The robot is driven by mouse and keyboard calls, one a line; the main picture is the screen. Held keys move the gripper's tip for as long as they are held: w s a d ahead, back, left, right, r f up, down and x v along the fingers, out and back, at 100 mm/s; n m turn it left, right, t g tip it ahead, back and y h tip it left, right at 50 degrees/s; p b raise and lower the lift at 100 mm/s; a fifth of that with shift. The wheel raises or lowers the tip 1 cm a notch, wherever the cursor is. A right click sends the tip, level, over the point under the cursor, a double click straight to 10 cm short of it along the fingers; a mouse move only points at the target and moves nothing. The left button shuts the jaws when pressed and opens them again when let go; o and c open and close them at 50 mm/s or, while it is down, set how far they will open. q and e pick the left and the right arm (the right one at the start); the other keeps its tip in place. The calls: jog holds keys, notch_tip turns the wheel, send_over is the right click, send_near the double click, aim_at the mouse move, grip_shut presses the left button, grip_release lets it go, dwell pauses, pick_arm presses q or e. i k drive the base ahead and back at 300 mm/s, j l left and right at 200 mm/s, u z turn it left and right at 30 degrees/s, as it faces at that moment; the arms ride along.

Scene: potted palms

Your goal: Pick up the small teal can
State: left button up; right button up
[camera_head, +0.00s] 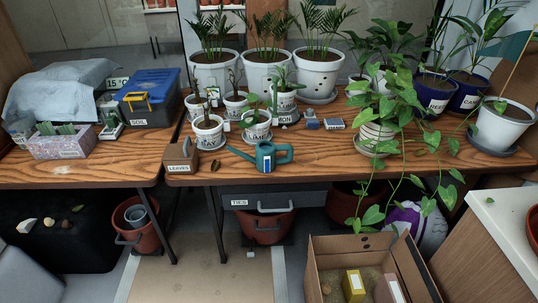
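The small teal can (264,155) is a watering can standing on the wooden table near its front edge, in the middle of the head view. A handle or spout reaches out on either side of it, and a pale label shows on its front. Small potted plants stand close behind it. Neither of my grippers is in view.
A brown box marked LEAVES (181,156) stands left of the can at the table edge. A trailing plant (382,110) hangs over the edge to the right. A grey drawer marked TIES (275,198) is below. An open cardboard box (418,268) is on the floor.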

aim_at(265, 160)
jog(key=i+j+u, duration=0.15)
jog(key=u, duration=4.6)
jog(key=l+u, duration=0.1)
jog(key=u, duration=0.3)
jog(key=k+u, duration=0.1)
jog(key=u, duration=0.3)
jog(key=l+u, duration=0.1)
jog(key=u, duration=0.3)
jog(key=k+u, duration=0.1)
jog(key=z, duration=0.5)
jog(key=k+z, duration=0.1)
jog(key=z, duration=0.4)
jog(key=l+z, duration=0.1)
jog(key=z, duration=0.9)
jog(key=l+z, duration=0.1)
jog(key=z, duration=0.4)
jog(key=l+z, duration=0.1)
jog(key=z, duration=0.9)
